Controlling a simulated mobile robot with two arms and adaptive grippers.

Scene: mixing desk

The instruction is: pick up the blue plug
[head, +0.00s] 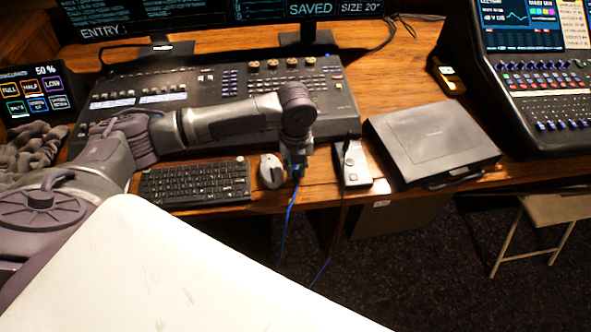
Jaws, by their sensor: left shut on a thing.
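My left gripper (294,162) points down over the desk's front edge, just right of the white mouse. It is shut on the blue plug (296,174), which shows only as a small bluish piece at the fingertips. A thin blue cable (287,222) hangs from there past the desk edge toward the floor. The fingers hide most of the plug. My right gripper is not in view.
The mouse (271,171) and black keyboard (195,184) lie left of the gripper. A small light-coloured device (355,177) and a black case (432,140) are to its right. The mixing desk (335,112) stands behind, a larger console (548,98) at right.

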